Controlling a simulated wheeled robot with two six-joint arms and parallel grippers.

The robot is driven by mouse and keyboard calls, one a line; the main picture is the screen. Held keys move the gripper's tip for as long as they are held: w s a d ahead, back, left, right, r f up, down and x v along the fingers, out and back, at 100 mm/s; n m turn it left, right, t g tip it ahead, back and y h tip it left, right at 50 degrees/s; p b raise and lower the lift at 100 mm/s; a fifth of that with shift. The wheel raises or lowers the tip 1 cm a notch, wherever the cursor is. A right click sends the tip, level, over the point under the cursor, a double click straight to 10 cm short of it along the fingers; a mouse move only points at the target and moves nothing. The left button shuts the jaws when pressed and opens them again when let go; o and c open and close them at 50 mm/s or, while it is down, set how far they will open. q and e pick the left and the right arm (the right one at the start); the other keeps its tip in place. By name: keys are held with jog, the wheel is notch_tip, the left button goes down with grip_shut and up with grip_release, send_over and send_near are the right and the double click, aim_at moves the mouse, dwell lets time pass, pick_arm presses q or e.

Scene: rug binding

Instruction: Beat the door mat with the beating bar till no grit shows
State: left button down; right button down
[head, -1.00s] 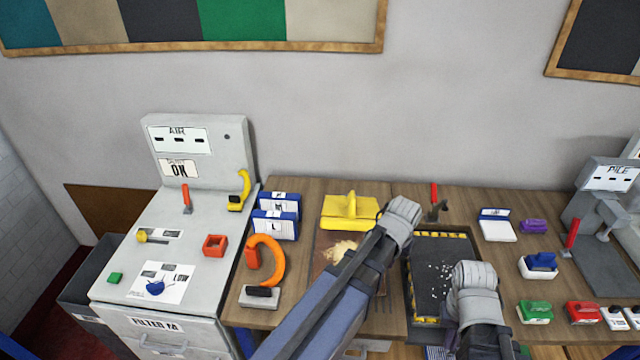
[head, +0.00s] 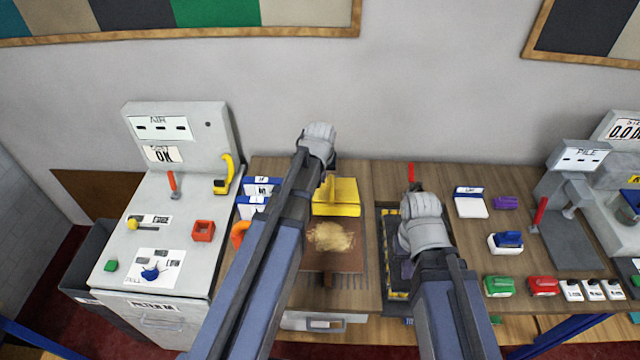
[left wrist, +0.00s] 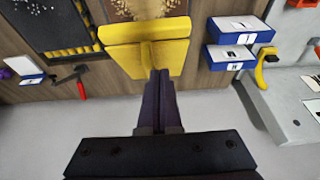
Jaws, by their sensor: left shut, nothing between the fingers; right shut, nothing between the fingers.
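A dark mat or tray (head: 390,222) with a yellow-and-black edge lies mid-bench, mostly hidden by my right arm. A brown fringed mat (head: 350,258) with a tan heap of grit (head: 330,236) lies left of it; I cannot tell which is the door mat. A yellow block with an upright grip (head: 345,200) lies behind the brown mat; I cannot tell whether it is the beating bar. My left gripper (left wrist: 160,82) is shut and empty, pointing towards the yellow block in the left wrist view. My right gripper (head: 408,266) is shut and empty over the dark mat.
A red-handled tool (head: 411,174) lies behind the dark mat. Blue-and-white boxes (head: 262,186) and an orange curved tool (head: 238,234) are partly behind my left arm. A grey machine (head: 180,230) stands left. Small brushes and blocks (head: 498,286) lie right.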

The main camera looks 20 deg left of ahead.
pick_arm(q)
jog(key=b, duration=0.9)
send_over(321, 206)
jog(key=x, duration=0.3)
jog(key=s+x, duration=0.1)
jog(key=x, duration=0.5)
jog(key=shift+s+d+f, duration=0.3)
jog(key=shift+s+d, duration=0.05)
jog(key=shift+s, duration=0.05)
jog(key=shift+s+d+f+b, duration=0.1)
jog(key=shift+s+f+b, duration=0.15)
jog(key=shift+f+b, duration=0.25)
jog(key=shift+s+d+f+b, duration=0.1)
jog(key=shift+s+f+b, duration=0.15)
jog(key=shift+f+b, duration=0.25)
jog(key=shift+s+f+b, duration=0.35)
jog(key=shift+f+b, duration=0.1)
jog(key=shift+f, duration=0.2)
jog(key=shift+t, duration=0.7)
jog(key=s+f+b, duration=0.1)
jog(key=f+b, duration=0.3)
jog(key=b, duration=0.1)
jog(key=s+d+f+b, duration=0.1)
jog(key=s+f+b, duration=0.1)
jog(key=f+b, duration=0.3)
jog(key=s+f+b, duration=0.1)
jog(key=f+b, duration=0.4)
jog(key=shift+s+d+f, duration=0.15)
jog(key=shift+s+d, duration=0.1)
jog(key=shift+s, duration=0.3)
